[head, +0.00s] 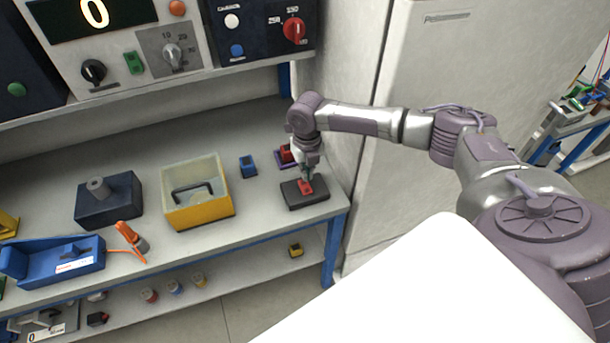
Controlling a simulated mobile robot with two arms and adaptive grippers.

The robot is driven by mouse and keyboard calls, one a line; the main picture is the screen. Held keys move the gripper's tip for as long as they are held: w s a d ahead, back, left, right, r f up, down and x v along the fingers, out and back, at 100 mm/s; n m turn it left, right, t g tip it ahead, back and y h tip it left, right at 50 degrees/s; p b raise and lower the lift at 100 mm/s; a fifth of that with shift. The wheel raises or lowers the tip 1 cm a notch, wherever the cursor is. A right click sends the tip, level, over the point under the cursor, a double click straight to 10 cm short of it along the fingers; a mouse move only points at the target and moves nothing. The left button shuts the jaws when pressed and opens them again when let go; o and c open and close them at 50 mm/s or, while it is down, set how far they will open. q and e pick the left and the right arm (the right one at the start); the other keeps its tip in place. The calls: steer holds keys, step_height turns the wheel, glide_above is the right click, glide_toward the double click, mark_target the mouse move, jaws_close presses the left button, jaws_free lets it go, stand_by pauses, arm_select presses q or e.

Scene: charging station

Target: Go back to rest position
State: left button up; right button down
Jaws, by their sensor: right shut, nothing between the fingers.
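My right gripper (306,176) is shut and points down at the right end of the workbench (262,205). Its fingertips are just above or at a small red part (306,187) on a dark flat block (318,197); I cannot tell whether they touch it. My right arm reaches in from the right side of the view. My left gripper is not in the head view.
A yellow bin (205,212) and a small blue block (248,166) stand left of my right gripper. A red part in a purple holder (286,155) is just behind it. Instrument panels (130,50) hang above. A pale cabinet (425,80) stands close on the right.

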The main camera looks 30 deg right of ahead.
steer(key=shift+r+p, duration=0.3)
steer(key=shift+r, duration=0.3)
steer(key=shift+f, duration=0.1)
